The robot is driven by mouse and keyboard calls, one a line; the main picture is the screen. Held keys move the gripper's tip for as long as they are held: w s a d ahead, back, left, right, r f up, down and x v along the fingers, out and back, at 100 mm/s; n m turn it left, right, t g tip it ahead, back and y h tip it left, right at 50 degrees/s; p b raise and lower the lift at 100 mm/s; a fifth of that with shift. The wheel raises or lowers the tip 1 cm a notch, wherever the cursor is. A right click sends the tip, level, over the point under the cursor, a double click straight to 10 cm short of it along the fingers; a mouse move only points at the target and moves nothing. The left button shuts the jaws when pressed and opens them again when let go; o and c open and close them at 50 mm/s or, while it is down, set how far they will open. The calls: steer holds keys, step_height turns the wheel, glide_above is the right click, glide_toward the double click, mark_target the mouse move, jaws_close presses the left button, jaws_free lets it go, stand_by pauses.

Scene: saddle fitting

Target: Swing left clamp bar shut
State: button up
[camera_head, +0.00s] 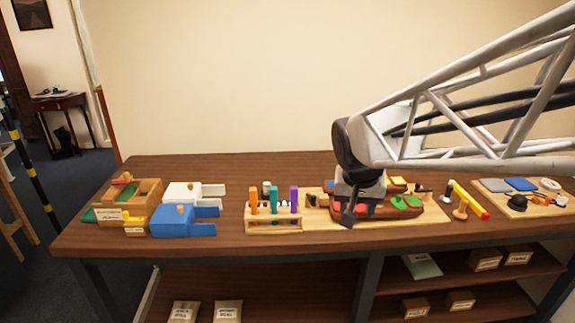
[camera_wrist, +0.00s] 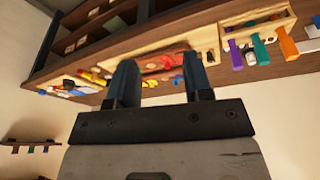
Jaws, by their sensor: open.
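A light wooden board (camera_head: 290,225) lies in the middle of the bench and carries the saddle fitting. A dark reddish boat-shaped body (camera_head: 385,213) on it has red, green and yellow patches. My gripper (camera_head: 350,217) is low over the left part of this body and hides some of it. In the wrist view my gripper (camera_wrist: 160,68) shows two dark fingers spread apart with nothing between them. A small dark piece (camera_head: 311,200) stands at the left of the body. I cannot tell which part is the left clamp bar, or whether it is open or shut.
A wooden rack (camera_head: 273,225) with orange, teal and purple upright pieces stands close left of my gripper. Blue (camera_head: 172,220) and white (camera_head: 182,194) boxes and a wooden bin are farther left. A yellow-red stick (camera_head: 470,199) and a tray (camera_head: 530,211) lie right.

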steer(key=w+a+f+m, duration=0.1)
steer(key=w+f, duration=0.1)
steer(key=w, duration=0.5)
steer(key=w+a+f+m, duration=0.1)
steer(key=w+f, duration=0.1)
steer(key=w, duration=0.5)
steer(key=m+h, duration=0.1)
steer(key=m, duration=0.1)
glide_toward(314, 196)
step_height(314, 196, down, 2)
steer(key=shift+d+f+t, duration=0.1)
steer(key=shift+f+t, duration=0.1)
steer(key=shift+t, duration=0.1)
steer(key=shift+f, duration=0.15)
steer(key=shift+x, duration=3.8)
steer(key=shift+d, duration=0.1)
jaws_close()
